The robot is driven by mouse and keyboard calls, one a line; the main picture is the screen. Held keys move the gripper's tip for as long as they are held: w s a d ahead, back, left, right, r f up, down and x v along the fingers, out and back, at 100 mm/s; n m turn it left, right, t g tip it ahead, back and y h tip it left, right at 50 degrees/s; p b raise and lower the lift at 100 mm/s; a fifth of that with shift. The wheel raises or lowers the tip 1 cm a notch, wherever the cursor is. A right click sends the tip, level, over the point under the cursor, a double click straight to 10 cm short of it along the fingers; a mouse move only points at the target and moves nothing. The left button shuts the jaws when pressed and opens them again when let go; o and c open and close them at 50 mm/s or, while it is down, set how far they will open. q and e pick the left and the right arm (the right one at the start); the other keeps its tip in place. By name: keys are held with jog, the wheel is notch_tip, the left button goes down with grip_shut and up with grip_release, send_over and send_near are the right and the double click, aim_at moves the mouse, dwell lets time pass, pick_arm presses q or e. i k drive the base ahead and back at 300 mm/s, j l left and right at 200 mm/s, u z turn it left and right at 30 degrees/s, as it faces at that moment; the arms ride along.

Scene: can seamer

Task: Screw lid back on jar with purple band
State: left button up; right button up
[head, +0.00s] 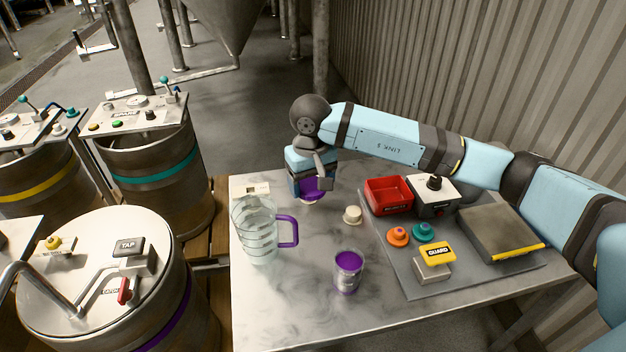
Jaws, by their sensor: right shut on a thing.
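My right gripper (311,188) is at the back of the table, behind the small jar and right of the pitcher. It is shut on a purple item (312,187) low over the tabletop. The fingers partly hide this item, so I cannot tell if it is a lid or a banded jar. My left gripper is not in view.
A clear pitcher with purple handle (258,232) stands left on the table (300,312). A small cream knob (352,214) stands mid-table. Drums stand left.

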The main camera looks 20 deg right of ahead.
aim_at(350, 261)
jog(key=k+l+u, duration=0.15)
jog(key=k+l, duration=0.7)
jog(key=k, duration=0.05)
